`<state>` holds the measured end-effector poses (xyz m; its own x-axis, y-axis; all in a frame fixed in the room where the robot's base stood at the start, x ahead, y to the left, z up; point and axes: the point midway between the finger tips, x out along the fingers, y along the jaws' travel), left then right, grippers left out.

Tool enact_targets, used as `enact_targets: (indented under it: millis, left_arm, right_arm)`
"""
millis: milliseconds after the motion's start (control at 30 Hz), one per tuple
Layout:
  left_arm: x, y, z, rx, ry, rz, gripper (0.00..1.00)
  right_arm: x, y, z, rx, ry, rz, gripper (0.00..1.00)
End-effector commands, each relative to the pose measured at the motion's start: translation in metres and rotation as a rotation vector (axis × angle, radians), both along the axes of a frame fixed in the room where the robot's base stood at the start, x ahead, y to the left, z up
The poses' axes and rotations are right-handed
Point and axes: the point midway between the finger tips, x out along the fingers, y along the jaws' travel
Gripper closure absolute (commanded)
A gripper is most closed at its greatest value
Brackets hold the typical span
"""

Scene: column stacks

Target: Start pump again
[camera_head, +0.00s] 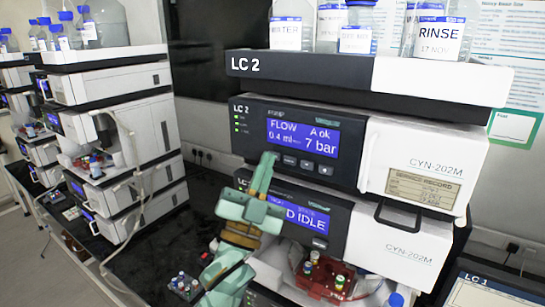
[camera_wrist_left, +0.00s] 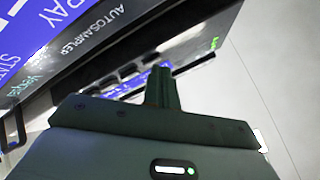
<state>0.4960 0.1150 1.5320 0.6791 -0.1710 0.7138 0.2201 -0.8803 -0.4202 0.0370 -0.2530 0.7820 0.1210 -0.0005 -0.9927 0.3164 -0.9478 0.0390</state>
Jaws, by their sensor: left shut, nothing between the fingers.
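The LC 2 pump module (camera_head: 250,113) stands below the LC 2 top tray in the head view. Its blue display (camera_head: 303,137) reads FLOW, 0.4 ml, 7 bar and A ok. A row of small dark buttons (camera_head: 307,164) lies under the display. My left gripper (camera_head: 267,160) points up at the lower left of that display, just left of the buttons. Its fingers are shut and empty; they also show in the left wrist view (camera_wrist_left: 162,85). I cannot tell whether the fingertips touch the panel. My right gripper is not in view.
Below the pump is a module with a display (camera_head: 306,217) ending in IDLE, partly hidden by my gripper. Bottles (camera_head: 437,38) stand on the top tray (camera_head: 300,72). A red vial rack (camera_head: 325,278) sits low in the stack. Another stack (camera_head: 110,90) stands left.

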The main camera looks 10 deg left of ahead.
Motion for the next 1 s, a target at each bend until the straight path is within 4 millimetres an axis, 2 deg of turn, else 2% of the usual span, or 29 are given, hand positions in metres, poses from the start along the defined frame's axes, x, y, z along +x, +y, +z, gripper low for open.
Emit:
enact_targets:
  millis: [367,700,1000]
  left_arm:
    - [0.0,0.0,0.0,0.0,0.0,0.0,1.0]
    - [-0.014,0.005,0.0,0.0,0.0,0.0,1.0]
    - [-0.015,0.005,0.0,0.0,0.0,0.0,1.0]
  right_arm:
    - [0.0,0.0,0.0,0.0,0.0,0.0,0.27]
    - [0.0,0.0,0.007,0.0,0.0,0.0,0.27]
    - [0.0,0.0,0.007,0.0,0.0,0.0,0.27]
